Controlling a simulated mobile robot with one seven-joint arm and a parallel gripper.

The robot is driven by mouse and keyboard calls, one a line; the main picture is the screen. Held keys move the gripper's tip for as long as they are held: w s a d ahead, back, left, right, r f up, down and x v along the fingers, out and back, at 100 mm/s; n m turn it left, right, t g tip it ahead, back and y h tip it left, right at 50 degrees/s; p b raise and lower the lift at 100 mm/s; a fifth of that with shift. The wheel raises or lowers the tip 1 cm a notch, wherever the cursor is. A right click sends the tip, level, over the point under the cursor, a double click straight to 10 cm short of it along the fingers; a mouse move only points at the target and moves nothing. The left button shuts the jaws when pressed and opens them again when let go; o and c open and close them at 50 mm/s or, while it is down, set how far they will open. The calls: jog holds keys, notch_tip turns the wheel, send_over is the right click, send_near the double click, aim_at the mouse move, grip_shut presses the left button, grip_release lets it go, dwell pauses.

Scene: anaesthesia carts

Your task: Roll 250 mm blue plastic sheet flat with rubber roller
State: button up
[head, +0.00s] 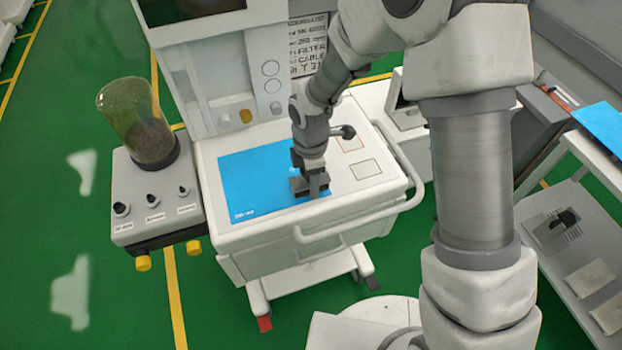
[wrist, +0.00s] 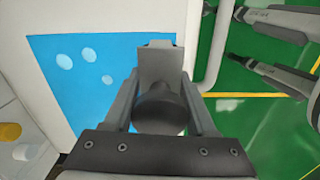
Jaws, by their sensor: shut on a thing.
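A blue plastic sheet (head: 250,182) lies on the white cart top, with small white print at its front left corner. It also shows in the wrist view (wrist: 70,85), where several pale rounded spots, perhaps bubbles, stand out on its left part. My gripper (head: 312,187) is low over the sheet's front right part. In the wrist view its fingers (wrist: 160,95) are shut on a dark, rounded handle (wrist: 160,108), which I take to be the rubber roller's. The roller's working end is mostly hidden, and I cannot tell whether it touches the sheet.
The white cart (head: 290,216) has a front rail (head: 362,223). A grey unit with knobs (head: 156,198) and a glass jar (head: 137,112) stands at left. The machine's upright panel (head: 232,70) rises behind. Another blue sheet (head: 604,122) lies on a cart at far right.

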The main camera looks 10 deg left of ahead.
jog(key=shift+f+b, duration=0.4)
jog(key=shift+f, duration=0.15)
dwell(0.4)
jog(key=shift+w+a, duration=0.55)
jog(key=shift+w, duration=0.35)
jog(key=shift+w, duration=0.1)
jog(key=shift+w+a, duration=0.55)
jog(key=shift+w, duration=0.35)
jog(key=shift+w+a, duration=0.55)
jog(key=shift+w, duration=0.3)
jog(key=shift+w, duration=0.1)
jog(key=shift+w+a, duration=0.55)
jog(key=shift+w, duration=0.35)
jog(key=shift+w+a, duration=0.55)
jog(key=shift+w, duration=0.3)
jog(key=shift+w, duration=0.1)
